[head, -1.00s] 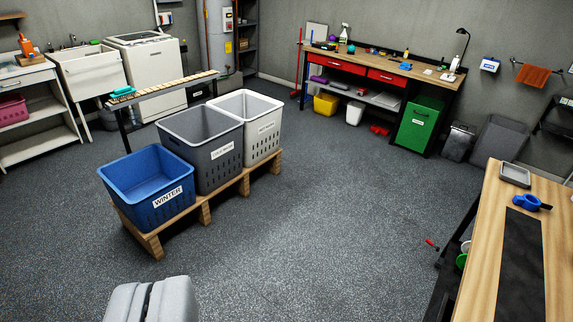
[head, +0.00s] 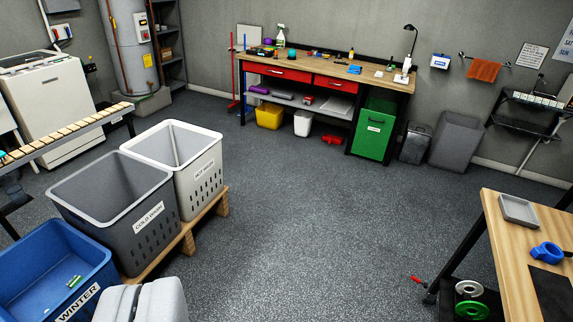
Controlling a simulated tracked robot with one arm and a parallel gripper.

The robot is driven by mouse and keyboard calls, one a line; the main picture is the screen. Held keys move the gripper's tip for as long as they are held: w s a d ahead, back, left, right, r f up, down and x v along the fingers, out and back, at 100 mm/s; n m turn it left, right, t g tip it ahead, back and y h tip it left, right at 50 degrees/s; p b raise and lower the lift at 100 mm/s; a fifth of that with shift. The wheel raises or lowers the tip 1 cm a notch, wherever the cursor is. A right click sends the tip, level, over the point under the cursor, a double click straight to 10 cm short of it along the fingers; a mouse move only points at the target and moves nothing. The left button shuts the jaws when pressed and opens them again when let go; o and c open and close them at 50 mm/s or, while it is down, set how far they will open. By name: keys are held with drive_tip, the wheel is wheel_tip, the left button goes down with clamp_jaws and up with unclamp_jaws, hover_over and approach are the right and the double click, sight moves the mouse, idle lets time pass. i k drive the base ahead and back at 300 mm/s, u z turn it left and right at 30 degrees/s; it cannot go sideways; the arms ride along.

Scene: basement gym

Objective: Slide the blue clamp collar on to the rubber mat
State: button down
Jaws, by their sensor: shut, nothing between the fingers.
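The blue clamp collar (head: 547,253) lies on the wooden table at the right edge of the view. It is a blue ring with a lug, beside the black rubber mat (head: 552,292), close to the mat's far edge. I cannot tell whether it touches the mat. The mat is cut off by the frame. My gripper (head: 140,300) is at the bottom left, its two grey fingers shut and empty. It is far to the left of the table and the collar.
A grey tray (head: 519,211) sits at the table's far corner. A blue crate (head: 40,255), a grey crate (head: 100,190) and a white crate (head: 178,143) stand on a pallet at left. A red-handled item (head: 419,281) lies near the table leg. The middle floor (head: 300,220) is clear.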

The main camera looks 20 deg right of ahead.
sight(546, 253)
drive_tip(key=z, duration=0.25)
drive_tip(key=i, duration=1.5)
drive_tip(key=z, duration=0.95)
drive_tip(key=i, duration=1.1)
drive_tip(key=z, duration=1.4)
drive_tip(key=i, duration=0.95)
drive_tip(key=z, duration=0.55)
